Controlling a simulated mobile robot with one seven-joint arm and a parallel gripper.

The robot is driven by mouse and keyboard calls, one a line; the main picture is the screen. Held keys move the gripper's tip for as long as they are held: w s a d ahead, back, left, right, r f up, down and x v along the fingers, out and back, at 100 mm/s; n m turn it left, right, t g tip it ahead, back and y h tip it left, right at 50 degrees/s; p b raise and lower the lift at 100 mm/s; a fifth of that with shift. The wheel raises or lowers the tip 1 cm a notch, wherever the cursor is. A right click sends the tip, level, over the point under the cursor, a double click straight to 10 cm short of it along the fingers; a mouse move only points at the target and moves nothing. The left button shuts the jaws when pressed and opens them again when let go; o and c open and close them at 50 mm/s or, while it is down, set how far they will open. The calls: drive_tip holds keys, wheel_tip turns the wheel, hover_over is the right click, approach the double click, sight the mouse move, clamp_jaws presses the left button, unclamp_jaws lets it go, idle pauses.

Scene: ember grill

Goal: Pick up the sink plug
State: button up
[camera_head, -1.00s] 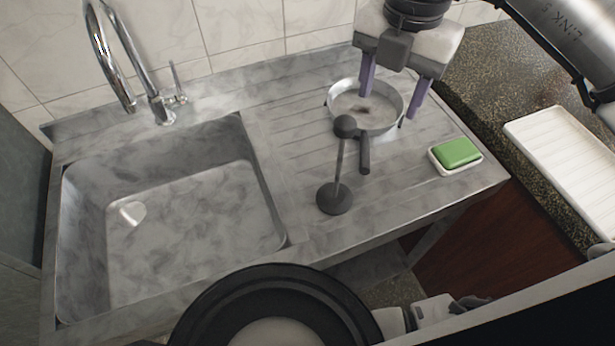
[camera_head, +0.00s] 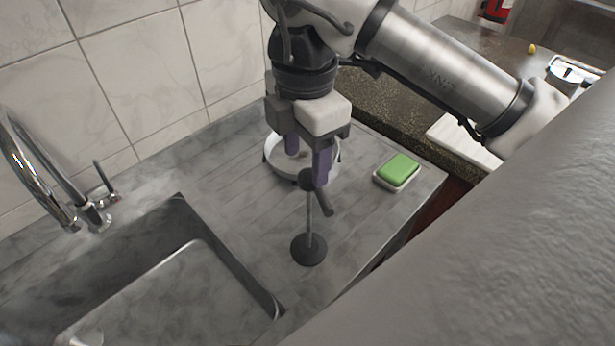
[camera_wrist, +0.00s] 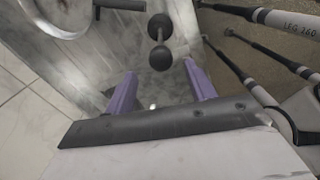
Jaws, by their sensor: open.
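The sink plug (camera_head: 309,251) looks like a dark disc with a thin upright rod and a round knob on top. It stands on the ribbed draining board right of the sink. My gripper (camera_head: 307,168) points down with its two purple fingers apart, at the plug's knob in the picture. In the wrist view the knob of the sink plug (camera_wrist: 161,57) shows in line with the gap between the open fingertips of my gripper (camera_wrist: 160,68). Nothing is held. I cannot tell whether the knob is between the fingers or short of them.
A round metal pan (camera_head: 275,168) stands just behind the plug, partly hidden by my gripper; its handle comes close to the rod. Green soap (camera_head: 398,167) lies in a white dish (camera_head: 382,184) to the right. The sink basin (camera_head: 160,300) and tap (camera_head: 40,175) are left.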

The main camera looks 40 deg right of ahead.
sight(309, 195)
wheel_tip(309, 195, down, 4)
drive_tip(key=shift+f+b, duration=0.1)
drive_tip(key=shift+b, duration=0.6)
drive_tip(key=f, duration=0.1)
drive_tip(key=f+b, duration=0.1)
drive_tip(key=f, duration=0.3)
drive_tip(key=shift+s+d+b, duration=0.15)
drive_tip(key=shift+d+b, duration=0.1)
drive_tip(key=shift+b, duration=0.1)
drive_tip(key=shift+r, duration=0.1)
clamp_jaws()
